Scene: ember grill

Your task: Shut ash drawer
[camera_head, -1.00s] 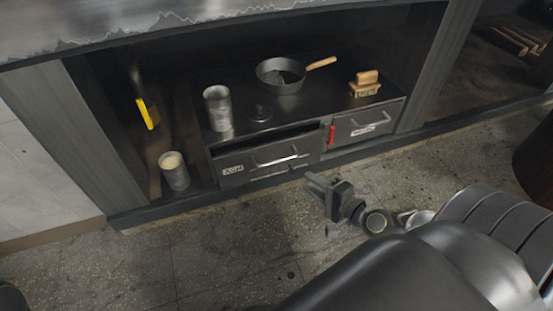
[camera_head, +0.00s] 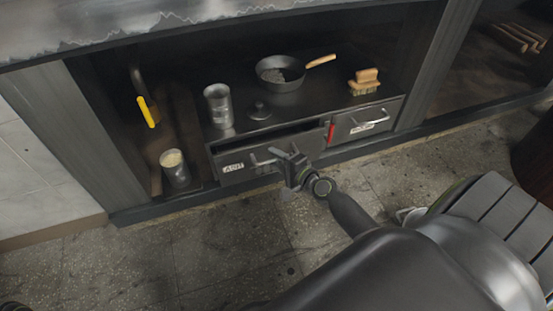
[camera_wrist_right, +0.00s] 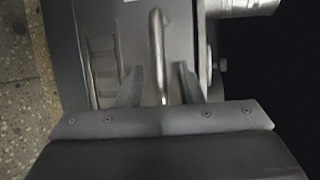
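The ash drawer (camera_head: 236,167) is a dark metal drawer with an ASH label on the left of its front. It stands partly pulled out, with a dark gap along its top. Its bar handle (camera_head: 262,162) is partly hidden by my right gripper (camera_head: 290,158), which is at the drawer front. In the right wrist view, the handle (camera_wrist_right: 156,55) runs between the two open fingers of the right gripper (camera_wrist_right: 157,85). The fingers stand apart from the bar on both sides. My left gripper is not in view.
A second drawer (camera_head: 366,122) with a red tag beside it is at the right. Another can (camera_head: 175,169) stands left of the ash drawer.

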